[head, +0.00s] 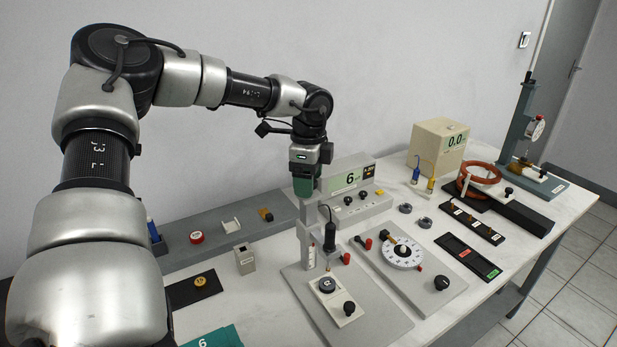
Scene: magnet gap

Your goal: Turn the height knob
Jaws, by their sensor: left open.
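A grey stand (308,246) with an upright post and a dark cylindrical probe (329,236) stands on a grey base plate. I cannot tell which of these is the height knob. My left gripper (303,188) points down at the top of the post, behind the probe. It is open, its fingers hardly show, and I see nothing held. My right gripper is not in view.
Right of the stand is a plate with a white dial (402,252). Behind it stands a grey meter reading 6 (347,180). A cream box reading 0.0 (438,148), an orange coil (478,180) and a gauge stand (524,125) are farther right.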

